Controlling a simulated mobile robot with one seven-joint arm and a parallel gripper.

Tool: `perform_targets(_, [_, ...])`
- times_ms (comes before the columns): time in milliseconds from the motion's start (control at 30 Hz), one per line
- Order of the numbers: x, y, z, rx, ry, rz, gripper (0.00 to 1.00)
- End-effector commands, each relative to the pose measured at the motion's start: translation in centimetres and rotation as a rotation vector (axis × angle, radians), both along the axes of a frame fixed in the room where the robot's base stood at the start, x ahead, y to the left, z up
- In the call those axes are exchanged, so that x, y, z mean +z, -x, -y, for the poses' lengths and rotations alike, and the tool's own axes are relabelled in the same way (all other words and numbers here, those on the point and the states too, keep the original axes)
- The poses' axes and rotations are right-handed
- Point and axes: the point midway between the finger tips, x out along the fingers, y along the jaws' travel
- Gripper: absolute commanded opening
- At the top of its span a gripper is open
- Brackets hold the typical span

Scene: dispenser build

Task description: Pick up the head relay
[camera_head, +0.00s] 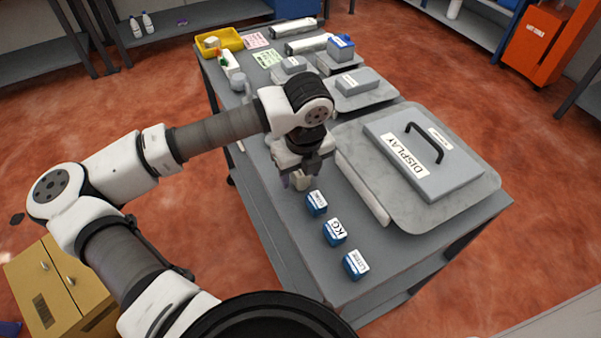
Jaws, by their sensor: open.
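Three small blue blocks with white labels stand in a row on the grey table: a far block (316,203), a middle block (334,233) and a near block (355,265). The middle label seems to read KG; the other two are too small to read surely, so I cannot tell which is the head relay. My gripper (301,180) is open and points down, just behind and left of the far block, apart from it. A small pale thing shows between or below the fingers; I cannot tell what it is.
A large grey panel labelled DISPLAY (425,160), with a black handle, lies on a plate right of the blocks. Grey modules (357,82), another blue block (340,47) and a yellow tray (222,41) stand farther back. The table's near left strip is clear.

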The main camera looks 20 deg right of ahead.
Motion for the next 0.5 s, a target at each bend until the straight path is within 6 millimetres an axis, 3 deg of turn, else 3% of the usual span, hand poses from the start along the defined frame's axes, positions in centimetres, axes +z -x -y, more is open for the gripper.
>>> perform_targets(133, [-0.02,0.0,0.0,0.0,0.0,0.0,0.55])
perform_targets(500, [0.02,-0.01,0.0,0.0,0.0,0.0,0.06])
